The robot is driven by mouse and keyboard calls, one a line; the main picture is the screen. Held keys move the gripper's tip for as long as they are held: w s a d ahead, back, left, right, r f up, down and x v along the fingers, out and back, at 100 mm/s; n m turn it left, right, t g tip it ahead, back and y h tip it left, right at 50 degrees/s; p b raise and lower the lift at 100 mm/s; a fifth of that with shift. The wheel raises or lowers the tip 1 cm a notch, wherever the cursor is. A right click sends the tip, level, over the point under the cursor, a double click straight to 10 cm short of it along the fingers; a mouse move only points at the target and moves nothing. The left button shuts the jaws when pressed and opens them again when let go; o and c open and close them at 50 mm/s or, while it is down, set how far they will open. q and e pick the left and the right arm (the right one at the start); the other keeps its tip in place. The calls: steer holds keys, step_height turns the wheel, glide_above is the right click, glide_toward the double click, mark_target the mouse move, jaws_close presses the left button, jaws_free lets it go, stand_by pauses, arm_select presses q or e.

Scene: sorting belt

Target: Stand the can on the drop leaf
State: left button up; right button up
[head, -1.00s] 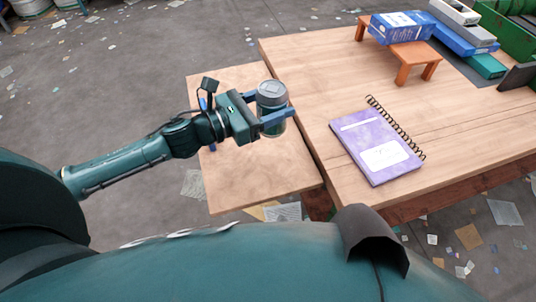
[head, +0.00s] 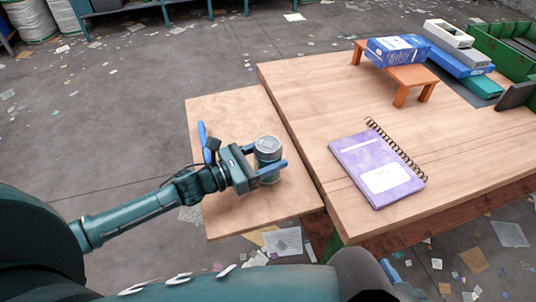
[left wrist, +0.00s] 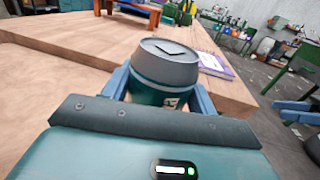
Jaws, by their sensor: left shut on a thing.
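The can (head: 267,147) is dark green with a grey top and is upright in the head view. My left gripper (head: 268,164) is shut around it, with a blue finger on each side. The can also shows between the fingers in the left wrist view (left wrist: 165,70). The drop leaf (head: 225,120) is the lower wooden panel at the left side of the table. The can is over the leaf, right of its middle; I cannot tell whether its base touches, as the gripper hides part of it.
The main table top (head: 300,85) adjoins the leaf on the right. A purple spiral notebook (head: 375,168) lies on it. A small orange stand (head: 405,75) holds a blue box (head: 398,49). Several other boxes and a green crate (head: 505,45) are at the back right.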

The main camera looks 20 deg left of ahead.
arm_select(q)
steer(key=shift+f, duration=0.15)
steer(key=o, duration=0.9)
steer(key=shift+o, duration=0.2)
steer(key=shift+r, duration=0.2)
steer(key=shift+s+a+f, duration=0.1)
steer(key=shift+s+a, duration=0.1)
steer(key=v, duration=1.1)
steer(key=shift+s+a, duration=0.15)
steer(key=shift+s, duration=0.05)
